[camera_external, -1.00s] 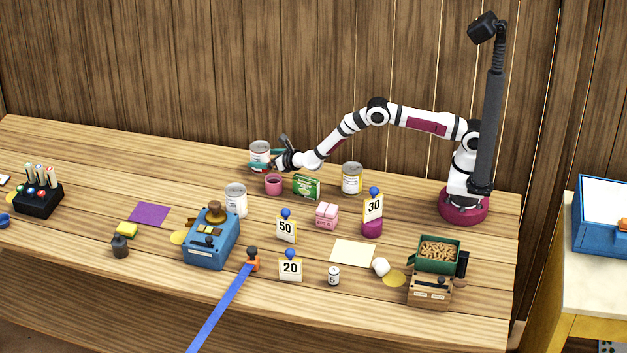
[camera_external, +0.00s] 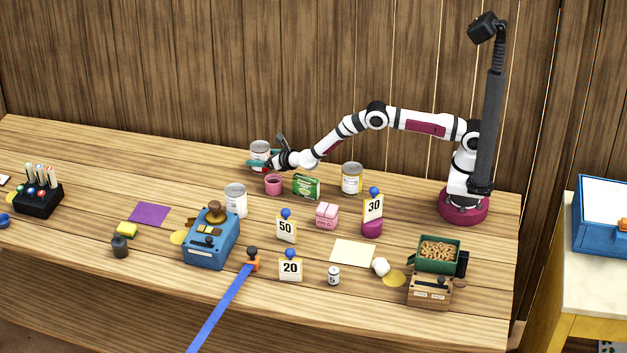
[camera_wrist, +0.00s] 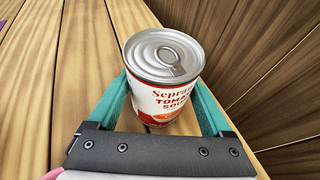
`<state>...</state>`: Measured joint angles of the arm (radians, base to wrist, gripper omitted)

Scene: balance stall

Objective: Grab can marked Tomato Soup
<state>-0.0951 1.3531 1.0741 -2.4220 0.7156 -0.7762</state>
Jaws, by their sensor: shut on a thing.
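The Tomato Soup can (camera_external: 261,148) stands upright on the table at the back, near the wooden wall. It has a silver pull-tab lid and a white and red label. In the wrist view the can (camera_wrist: 165,70) shows "Tomato" and part of "Soup" on its label. My gripper (camera_external: 259,162) has its teal fingers on both sides of the can, and it is shut on it. In the wrist view the fingers (camera_wrist: 160,98) reach along the can's left and right sides. The fingertips are partly hidden behind the can.
A pink cup (camera_external: 273,185) and a green box (camera_external: 306,187) stand close in front of my wrist. Two other cans stand nearby, one with a yellowish label (camera_external: 352,179) and one white (camera_external: 236,201). The wall is close behind.

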